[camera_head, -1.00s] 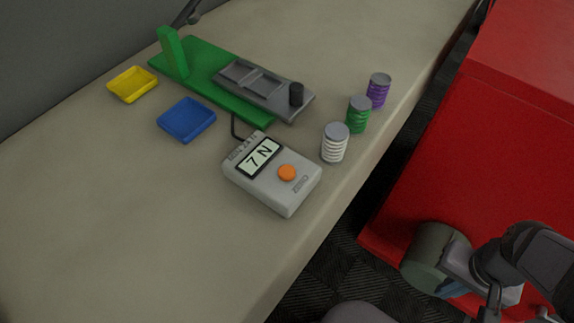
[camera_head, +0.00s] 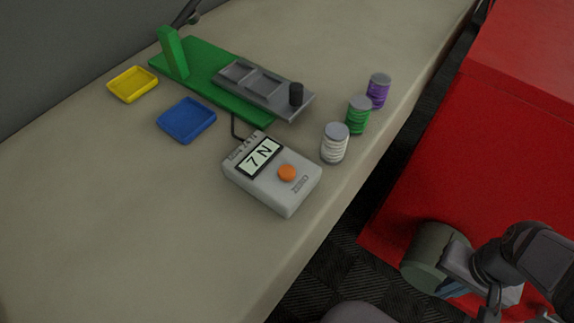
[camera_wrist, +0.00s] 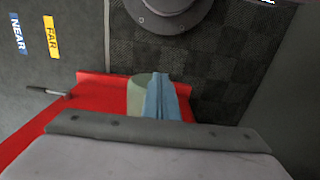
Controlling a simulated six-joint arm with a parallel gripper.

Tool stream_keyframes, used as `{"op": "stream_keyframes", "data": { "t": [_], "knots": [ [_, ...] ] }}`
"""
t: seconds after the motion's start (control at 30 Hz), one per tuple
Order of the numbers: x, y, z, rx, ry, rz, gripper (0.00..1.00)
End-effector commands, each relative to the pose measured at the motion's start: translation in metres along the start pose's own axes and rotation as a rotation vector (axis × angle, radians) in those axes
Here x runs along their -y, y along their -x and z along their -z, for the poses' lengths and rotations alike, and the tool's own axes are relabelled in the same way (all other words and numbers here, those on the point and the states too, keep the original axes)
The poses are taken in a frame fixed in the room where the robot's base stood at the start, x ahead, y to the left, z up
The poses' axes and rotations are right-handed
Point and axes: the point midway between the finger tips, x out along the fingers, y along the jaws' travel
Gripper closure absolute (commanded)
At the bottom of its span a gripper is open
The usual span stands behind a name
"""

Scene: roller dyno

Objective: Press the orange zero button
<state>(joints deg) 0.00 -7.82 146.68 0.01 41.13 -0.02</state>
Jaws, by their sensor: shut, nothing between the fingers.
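The orange zero button (camera_head: 286,172) sits on top of a pale grey readout box (camera_head: 262,190) on the bench. The box's screen (camera_head: 259,157) reads "7 N". The button is fully visible and nothing touches it. My gripper (camera_wrist: 163,80) shows at the middle of the wrist view, shut and empty. It is well away from the box, which the wrist view does not show.
White (camera_head: 334,145), green (camera_head: 358,116) and purple (camera_head: 378,92) ribbed cylinders stand right of the box. A green plate (camera_head: 203,60) with a grey tray (camera_head: 270,88) lies behind. Blue (camera_head: 187,120) and yellow (camera_head: 133,85) trays are left. The bench (camera_head: 130,230) is clear in front.

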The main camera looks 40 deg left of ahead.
Motion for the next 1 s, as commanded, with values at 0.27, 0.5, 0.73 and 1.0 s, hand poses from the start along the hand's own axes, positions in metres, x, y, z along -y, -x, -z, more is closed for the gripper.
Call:
{"op": "stream_keyframes", "data": {
  "t": [0.27, 0.5, 0.73, 1.0],
  "knots": [
    [0.002, 0.005, 0.000, 0.004, 0.023, -0.003, 1.00],
    [0.016, 0.033, 0.001, 0.037, 0.202, -0.028, 1.00],
    [0.043, 0.080, 0.002, 0.094, 0.543, -0.079, 1.00],
    [0.078, 0.135, 0.001, 0.169, 0.986, -0.157, 1.00]
  ]
}}
